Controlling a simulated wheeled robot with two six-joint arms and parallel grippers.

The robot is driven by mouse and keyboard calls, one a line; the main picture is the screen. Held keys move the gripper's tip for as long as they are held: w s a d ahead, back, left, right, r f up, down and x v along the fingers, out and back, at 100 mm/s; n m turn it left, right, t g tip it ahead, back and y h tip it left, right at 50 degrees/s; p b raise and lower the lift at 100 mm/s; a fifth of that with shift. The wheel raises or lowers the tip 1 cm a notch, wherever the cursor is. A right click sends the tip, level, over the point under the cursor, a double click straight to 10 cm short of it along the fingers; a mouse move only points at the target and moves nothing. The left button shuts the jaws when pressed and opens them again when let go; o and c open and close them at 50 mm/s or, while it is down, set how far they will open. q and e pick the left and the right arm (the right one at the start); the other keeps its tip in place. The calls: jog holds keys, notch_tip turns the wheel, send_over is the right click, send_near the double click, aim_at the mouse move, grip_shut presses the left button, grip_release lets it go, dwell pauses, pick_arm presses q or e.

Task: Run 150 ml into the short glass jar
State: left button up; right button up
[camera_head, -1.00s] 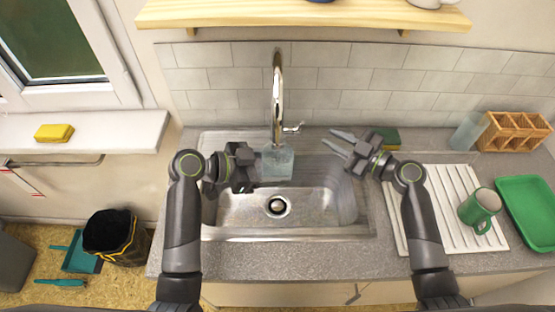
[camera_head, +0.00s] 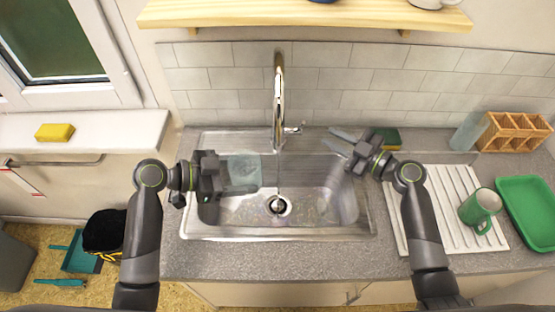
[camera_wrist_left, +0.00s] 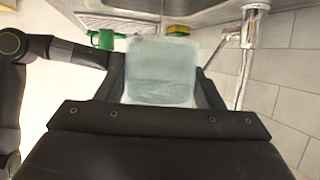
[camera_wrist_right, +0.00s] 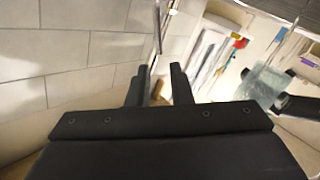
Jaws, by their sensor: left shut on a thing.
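The short glass jar (camera_head: 243,172) is clear and held upright over the left part of the sink, left of the faucet (camera_head: 279,100). My left gripper (camera_head: 225,174) is shut on its sides. In the left wrist view the jar (camera_wrist_left: 160,72) sits between the fingers, with a level line partway up that looks like water. A thin stream seems to fall from the spout past the jar toward the drain. My right gripper (camera_head: 340,143) is open and empty, to the right of the faucet lever (camera_head: 294,130). The jar also shows in the right wrist view (camera_wrist_right: 264,88).
The steel sink (camera_head: 330,205) lies below. A green and yellow sponge (camera_head: 388,137) is behind my right gripper. A white drainboard (camera_head: 448,190) holds a green mug (camera_head: 480,208). Another glass (camera_head: 467,131), a wooden rack (camera_head: 515,131) and a green tray (camera_head: 527,210) stand at right.

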jog(key=shift+w+d+f, duration=0.15)
jog(key=shift+w+d, duration=0.05)
jog(key=shift+d, duration=0.15)
grip_shut()
jog(key=w+d+m+t+h, duration=0.1)
jog(key=w+d+t+h, duration=0.1)
jog(key=d+h, duration=0.2)
jog(key=w+d+m+t+h, duration=0.2)
jog(key=w+d+h, duration=0.1)
jog(key=d, duration=0.2)
jog(key=w+d+m+t+h, duration=0.1)
jog(key=w+d+t+h, duration=0.1)
jog(key=w+d+h, duration=0.1)
jog(key=shift+d+f+m+t+h, duration=0.2)
jog(key=shift+d+h, duration=0.2)
jog(key=shift+d, duration=0.2)
jog(key=shift+d+f+m+t+h, duration=0.1)
jog(key=shift+d+t+h, duration=0.1)
jog(key=shift+d+h, duration=0.3)
jog(key=s+a+r+n+t+y, duration=0.45)
jog(key=n+y, duration=0.35)
jog(key=n, duration=0.4)
jog(key=s+a+f+n+g+y, duration=0.6)
jog(key=a+n+g+y, duration=0.15)
jog(key=n+g, duration=0.35)
jog(key=x, duration=0.9)
jog(key=shift+a, duration=0.25)
